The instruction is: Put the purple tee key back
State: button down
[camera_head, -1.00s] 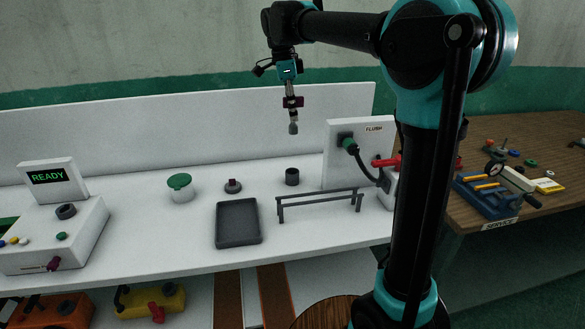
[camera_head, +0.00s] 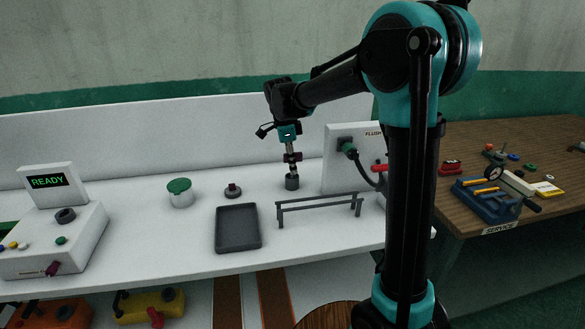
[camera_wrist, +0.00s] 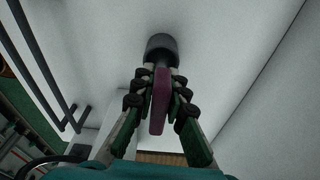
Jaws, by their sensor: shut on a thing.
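My gripper (camera_head: 292,157) is over the back middle of the white bench, pointing down and shut on the purple tee key. In the wrist view the key's purple crossbar (camera_wrist: 159,101) is between the two fingers of the gripper (camera_wrist: 160,100). The key's grey lower end runs down to the small dark cylindrical holder (camera_head: 292,183), which also shows in the wrist view (camera_wrist: 161,46). The key looks upright, with its lower end at or in the holder's top. I cannot tell how deep it is.
A dark rail rack (camera_head: 319,207) stands close in front of the holder. A dark tray (camera_head: 238,249) lies to its left. A black-knobbed piece (camera_head: 232,191) and a green-lidded pot (camera_head: 180,192) stand further left. The white FLUSH panel (camera_head: 337,177) rises on the right.

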jog(key=shift+f, duration=0.5)
jog(key=shift+f, duration=0.1)
jog(key=c, duration=1.6)
grip_release()
jog(key=shift+o, duration=0.2)
jog(key=r, duration=0.4)
jog(key=a+r, duration=0.1)
jog(key=r, duration=0.7)
jog(key=shift+s+a, duration=0.1)
jog(key=shift+a, duration=0.3)
